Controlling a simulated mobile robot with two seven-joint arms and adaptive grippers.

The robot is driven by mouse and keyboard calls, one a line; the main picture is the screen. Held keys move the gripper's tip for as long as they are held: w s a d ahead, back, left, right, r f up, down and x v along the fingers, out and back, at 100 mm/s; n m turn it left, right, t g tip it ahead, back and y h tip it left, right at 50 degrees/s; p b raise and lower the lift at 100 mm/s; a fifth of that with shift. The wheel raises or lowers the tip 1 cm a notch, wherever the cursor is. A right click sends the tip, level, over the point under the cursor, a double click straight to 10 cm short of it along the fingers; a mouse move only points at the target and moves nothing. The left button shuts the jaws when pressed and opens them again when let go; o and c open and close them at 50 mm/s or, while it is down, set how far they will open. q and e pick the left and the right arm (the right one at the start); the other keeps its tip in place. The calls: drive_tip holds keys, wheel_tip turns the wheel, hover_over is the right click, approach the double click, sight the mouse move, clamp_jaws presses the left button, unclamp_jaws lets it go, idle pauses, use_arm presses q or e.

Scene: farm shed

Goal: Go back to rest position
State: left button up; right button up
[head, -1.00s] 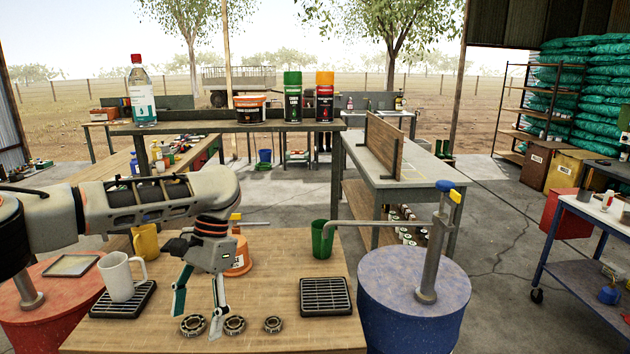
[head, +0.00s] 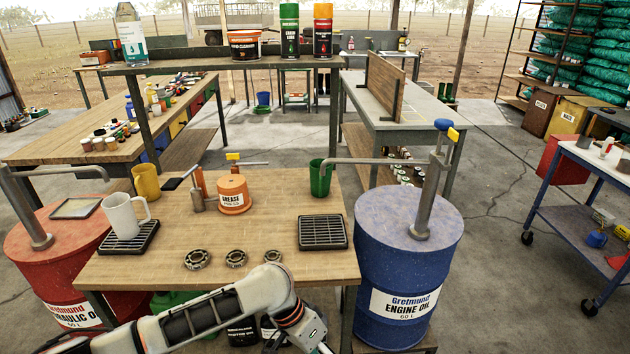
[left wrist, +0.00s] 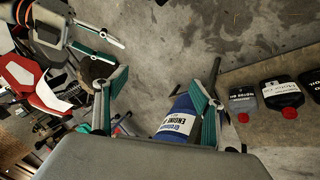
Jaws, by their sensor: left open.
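My left arm reaches in low across the bottom of the head view, in front of the workbench (head: 180,268). Its gripper is cut off by the bottom edge there. In the left wrist view my left gripper (left wrist: 157,82) is open, with its teal-padded fingers apart and nothing between them. My right gripper (left wrist: 118,52) shows at the top left of the left wrist view, its two fingers apart and empty. It is not in the head view.
A white mug (head: 122,216) stands on the left drip tray. Bearings (head: 197,259), a grease tub (head: 234,194), a yellow mug (head: 146,181) and a green cup (head: 320,178) are on the bench. A blue engine oil drum (head: 407,270) stands right, a red drum (head: 60,250) left.

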use_arm(q)
drive_tip(key=s+d+f+n+t+h, duration=0.1)
drive_tip(key=s+d+f+t+h, duration=0.1)
drive_tip(key=d+f+t+h, duration=0.15)
drive_tip(key=a+f+n+t, duration=0.3)
drive_tip(key=a+t, duration=0.1)
drive_tip(key=s+a+f+t+y, duration=0.2)
drive_tip(key=s+a+y, duration=0.1)
drive_tip(key=a, duration=0.9)
drive_tip(key=s+a+f+t+y, duration=0.2)
drive_tip(key=s+a, duration=0.4)
drive_tip(key=a, duration=0.6)
drive_tip(key=shift+a+f+n+t+y, duration=0.35)
drive_tip(key=shift+f+n+y, duration=0.1)
drive_tip(key=shift+y, duration=0.4)
